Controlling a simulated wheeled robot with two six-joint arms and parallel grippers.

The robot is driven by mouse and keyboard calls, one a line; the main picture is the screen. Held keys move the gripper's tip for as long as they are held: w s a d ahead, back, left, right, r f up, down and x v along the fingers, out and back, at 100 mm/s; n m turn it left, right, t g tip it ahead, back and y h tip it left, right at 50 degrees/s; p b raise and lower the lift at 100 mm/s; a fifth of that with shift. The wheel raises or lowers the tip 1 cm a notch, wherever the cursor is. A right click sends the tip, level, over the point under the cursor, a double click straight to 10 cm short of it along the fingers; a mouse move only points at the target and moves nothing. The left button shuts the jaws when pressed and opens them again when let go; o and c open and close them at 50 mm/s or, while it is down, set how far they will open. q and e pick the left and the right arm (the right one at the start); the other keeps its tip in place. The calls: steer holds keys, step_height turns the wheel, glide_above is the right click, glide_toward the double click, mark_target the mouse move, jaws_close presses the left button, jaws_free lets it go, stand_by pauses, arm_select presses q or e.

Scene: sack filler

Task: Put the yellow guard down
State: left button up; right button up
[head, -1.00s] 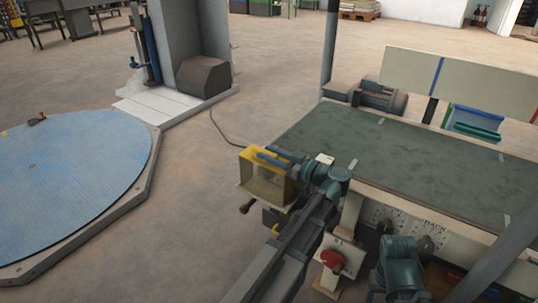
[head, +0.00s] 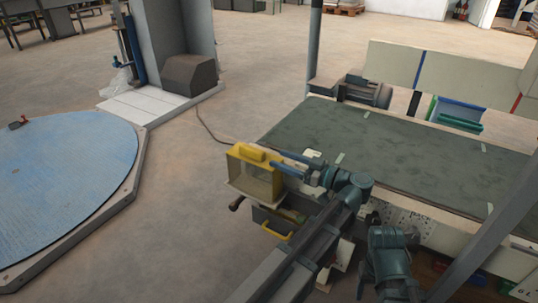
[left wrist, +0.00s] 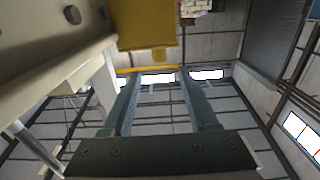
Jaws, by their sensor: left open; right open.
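The yellow guard (head: 255,168) is a box-like cover with a yellow top and edges around a dull pale front. It sits at the near left corner of the green-topped bench in the head view. Its yellow panel (left wrist: 145,25) fills the top middle of the left wrist view. My left gripper (head: 278,162) is open beside the guard's right side in the head view. In the left wrist view its two fingers are apart with nothing held between them; whether a tip touches the guard is unclear. My right gripper (head: 390,255) is low at the right, its fingers largely hidden.
The green-topped bench (head: 400,155) extends right behind my left arm. Below the guard are a dark box with a yellow handle (head: 276,231) and a dark knob (head: 237,203). A round blue platform (head: 65,175) lies left. Open floor (head: 165,215) separates it from the bench.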

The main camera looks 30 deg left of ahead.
arm_select(q)
steer(key=shift+s+d, duration=0.1)
steer(key=shift+d, duration=1.15)
